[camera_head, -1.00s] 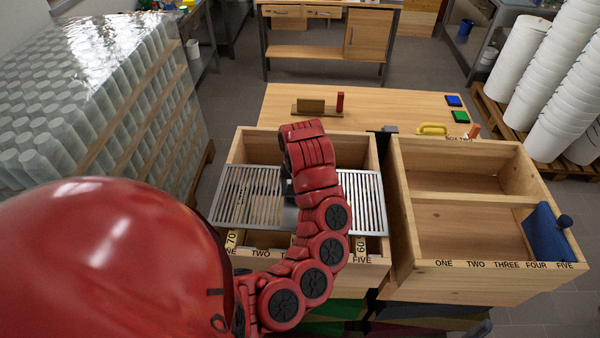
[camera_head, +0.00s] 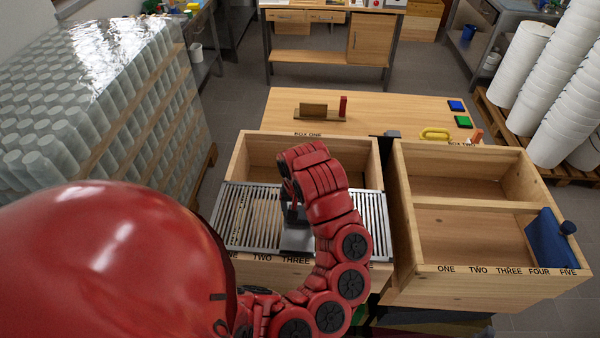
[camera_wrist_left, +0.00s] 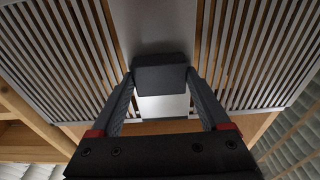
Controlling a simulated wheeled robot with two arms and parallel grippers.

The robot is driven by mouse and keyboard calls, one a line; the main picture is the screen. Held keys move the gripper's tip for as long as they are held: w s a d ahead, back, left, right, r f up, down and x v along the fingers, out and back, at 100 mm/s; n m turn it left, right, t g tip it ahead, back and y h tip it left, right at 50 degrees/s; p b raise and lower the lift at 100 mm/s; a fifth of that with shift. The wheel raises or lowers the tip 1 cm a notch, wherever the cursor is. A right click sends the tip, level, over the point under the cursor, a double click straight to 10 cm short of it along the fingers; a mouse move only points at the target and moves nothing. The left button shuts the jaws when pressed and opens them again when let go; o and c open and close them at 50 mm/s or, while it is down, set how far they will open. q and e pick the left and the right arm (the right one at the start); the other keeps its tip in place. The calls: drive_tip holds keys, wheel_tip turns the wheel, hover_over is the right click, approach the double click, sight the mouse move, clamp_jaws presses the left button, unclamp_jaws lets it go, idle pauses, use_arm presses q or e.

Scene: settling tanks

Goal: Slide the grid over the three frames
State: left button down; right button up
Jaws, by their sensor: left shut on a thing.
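The grid (camera_head: 368,230) is a grey slotted metal plate with a plain middle strip. It lies across the front half of the left wooden box (camera_head: 236,168), marked BOX ONE, and reaches over both side walls. It also shows in the left wrist view (camera_wrist_left: 60,60). My left gripper (camera_head: 292,212) is over the grid's middle. In the left wrist view the gripper (camera_wrist_left: 162,82) is shut on the grid's dark block-like handle (camera_wrist_left: 160,62). The three frames cannot be made out clearly under the slats. My right gripper is not in view.
The right box (camera_head: 402,200) is divided in two, with a blue tool (camera_head: 548,240) on its right side. Behind the boxes, the table (camera_head: 390,110) holds a wooden stand (camera_head: 315,111), a yellow handle (camera_head: 435,132) and blue and green pads (camera_head: 463,121). BOX ONE's rear half is open.

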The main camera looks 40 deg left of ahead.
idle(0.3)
use_arm(q)
unclamp_jaws()
idle(0.3)
